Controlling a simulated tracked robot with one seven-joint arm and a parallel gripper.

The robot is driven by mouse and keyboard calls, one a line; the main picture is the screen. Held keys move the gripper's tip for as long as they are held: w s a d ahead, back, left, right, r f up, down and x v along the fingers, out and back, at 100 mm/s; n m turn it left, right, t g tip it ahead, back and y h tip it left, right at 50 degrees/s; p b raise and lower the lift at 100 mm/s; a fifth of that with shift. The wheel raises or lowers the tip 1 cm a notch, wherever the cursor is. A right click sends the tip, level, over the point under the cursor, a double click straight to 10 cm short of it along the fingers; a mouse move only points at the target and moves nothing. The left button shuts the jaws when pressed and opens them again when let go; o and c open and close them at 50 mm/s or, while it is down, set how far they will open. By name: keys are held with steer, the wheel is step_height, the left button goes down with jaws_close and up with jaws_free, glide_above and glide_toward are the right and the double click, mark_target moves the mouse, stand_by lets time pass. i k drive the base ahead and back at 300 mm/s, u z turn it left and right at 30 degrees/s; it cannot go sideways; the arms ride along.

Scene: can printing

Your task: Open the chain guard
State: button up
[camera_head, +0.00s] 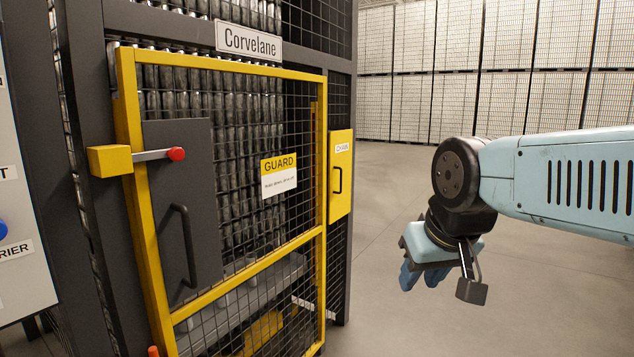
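A yellow-framed mesh door (322,150) with a GUARD sign (279,176) stands upright across the front of the can machine and looks shut. It has a dark plate (180,215) with a black bar handle (187,247) on its left side. A latch rod with a red knob (176,154) reaches across from a yellow block on the left post. A yellow panel labelled CHAIN (341,172), with a small black handle (337,181), sits to the right of the door and looks closed. My gripper (422,277) hangs right of the panel, pointing down, clear of everything. Its blue fingers look apart and empty.
A grey control cabinet (22,230) stands at the far left. Rows of cans show behind the mesh, under the Corvelane sign (248,41). The floor (400,190) right of the machine is clear, with caged can stacks (500,70) at the back.

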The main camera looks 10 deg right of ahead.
mark_target(339, 141)
steer(key=i, duration=1.35)
steer(key=z, duration=0.75)
